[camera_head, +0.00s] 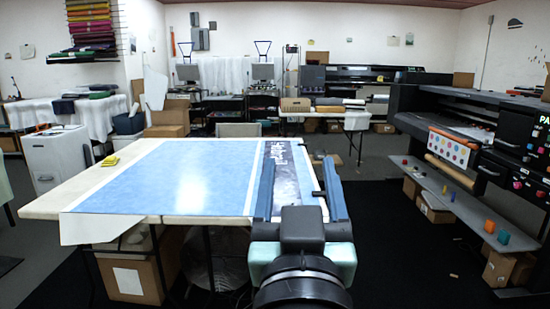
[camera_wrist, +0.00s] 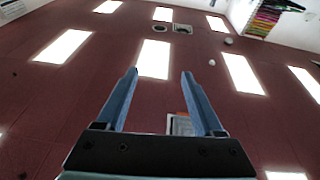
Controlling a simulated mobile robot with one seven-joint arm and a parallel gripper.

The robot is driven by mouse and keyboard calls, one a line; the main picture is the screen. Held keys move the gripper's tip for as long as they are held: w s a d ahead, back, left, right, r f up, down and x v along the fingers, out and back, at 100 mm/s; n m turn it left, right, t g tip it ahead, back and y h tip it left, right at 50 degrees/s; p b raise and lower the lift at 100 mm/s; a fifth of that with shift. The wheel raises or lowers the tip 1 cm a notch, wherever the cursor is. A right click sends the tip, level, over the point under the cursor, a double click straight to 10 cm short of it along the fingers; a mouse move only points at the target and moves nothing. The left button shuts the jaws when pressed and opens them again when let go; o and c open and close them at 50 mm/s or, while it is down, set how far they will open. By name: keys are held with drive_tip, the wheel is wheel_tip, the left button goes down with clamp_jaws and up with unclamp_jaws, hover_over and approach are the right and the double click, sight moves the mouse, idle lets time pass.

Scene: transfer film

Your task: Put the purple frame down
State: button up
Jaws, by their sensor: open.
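My gripper (camera_head: 299,160) is open, its two blue fingers wide apart with nothing between them. In the head view it stands in front of the right side of the large table (camera_head: 46,207). The wrist view shows the open fingers (camera_wrist: 160,72) against the reddish ceiling. I cannot make out a purple frame in either view. My arm and gripper hide part of the table's right edge.
A blue sheet (camera_head: 175,178) and a dark printed strip (camera_head: 285,168) cover most of the table. A small yellow object (camera_head: 110,160) lies at its left edge. A large printer (camera_head: 460,135) stands right, with a grey shelf (camera_head: 450,205) holding small coloured objects.

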drive_tip(key=s+a+r+t, duration=0.1)
drive_tip(key=s+r+t, duration=0.2)
drive_tip(key=s+r, duration=0.2)
drive_tip(key=s+a+r+t+y, duration=0.1)
drive_tip(key=s+r+t, duration=0.2)
drive_tip(key=r, duration=0.6)
drive_tip(key=shift+s+a+r, duration=0.15)
drive_tip(key=shift+s+a, duration=0.2)
drive_tip(key=shift+s, duration=0.75)
